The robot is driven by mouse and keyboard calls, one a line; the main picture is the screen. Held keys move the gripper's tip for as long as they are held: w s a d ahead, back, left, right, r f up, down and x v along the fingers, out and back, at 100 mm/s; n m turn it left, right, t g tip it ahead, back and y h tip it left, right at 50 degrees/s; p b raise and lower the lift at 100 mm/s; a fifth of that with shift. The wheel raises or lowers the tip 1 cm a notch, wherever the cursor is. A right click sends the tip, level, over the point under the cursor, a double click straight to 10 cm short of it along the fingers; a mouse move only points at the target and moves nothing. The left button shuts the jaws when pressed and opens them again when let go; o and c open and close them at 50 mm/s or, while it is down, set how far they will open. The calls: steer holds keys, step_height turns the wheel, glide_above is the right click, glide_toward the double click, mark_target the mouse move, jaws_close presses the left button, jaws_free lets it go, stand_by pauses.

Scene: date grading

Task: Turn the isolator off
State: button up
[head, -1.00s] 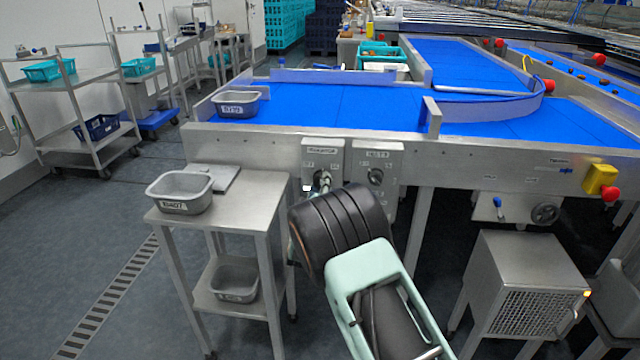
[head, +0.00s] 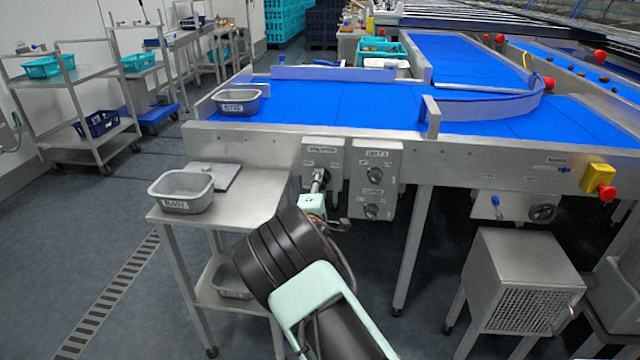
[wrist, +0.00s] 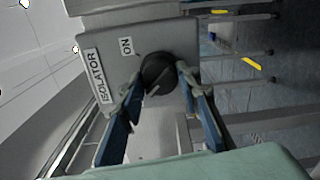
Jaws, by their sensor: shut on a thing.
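The isolator is a grey box (head: 322,152) on the front side of the conveyor frame in the head view. In the wrist view its plate (wrist: 108,72) carries an ISOLATOR label and an ON label beside a round black knob (wrist: 157,70). A pale line shows on the knob's face, running diagonally; I cannot tell which end is its pointer. My gripper (wrist: 158,82) has its two blue-grey fingers on either side of the knob and is shut on it. In the head view my gripper (head: 317,187) reaches up to the box from below. No OFF label is visible.
A second grey box (head: 375,160) with two knobs stands just right of the isolator. A steel stand (head: 245,205) with a grey tub (head: 181,191) is close on the left. The blue conveyor (head: 340,105) lies above and behind. Open floor shows below the boxes.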

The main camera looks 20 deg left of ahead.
steer(key=shift+d+n, duration=0.1)
steer(key=shift+n, duration=0.4)
steer(key=shift+f, duration=0.1)
steer(key=o, duration=1.2)
steer(key=shift+c, duration=0.2)
steer(key=v, duration=1.2)
